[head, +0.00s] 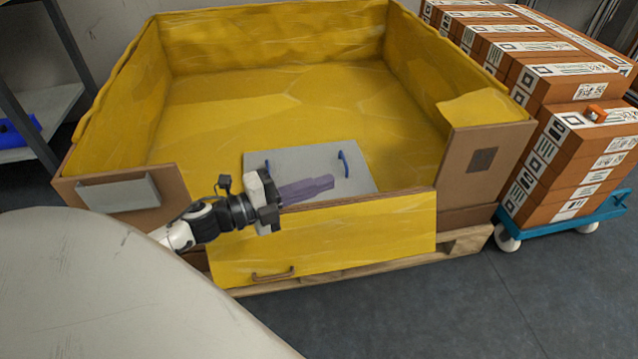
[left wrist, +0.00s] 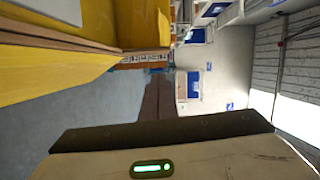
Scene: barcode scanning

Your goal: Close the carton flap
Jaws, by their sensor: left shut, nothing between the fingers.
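The carton (head: 150,92) is a large open box with yellow lining and brown outer walls, standing on a wooden pallet. Its front flap (head: 350,236) hangs down and outward from the low front opening, yellow face showing, with a small brown handle (head: 272,273) near its lower edge. In the left wrist view the yellow flap (left wrist: 50,78) shows at the left. My left gripper (head: 328,183) is shut and empty, pointing right just above the flap's upper edge in the head view; I cannot tell whether it touches. Its fingers also show in the left wrist view (left wrist: 158,85). My right gripper is not in view.
A grey panel (head: 280,160) with blue handles lies inside the carton behind my gripper. Stacked brown boxes (head: 570,150) stand on a blue wheeled cart (head: 560,222) at the right. A shelf (head: 45,107) is at the left. Grey floor in front is clear.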

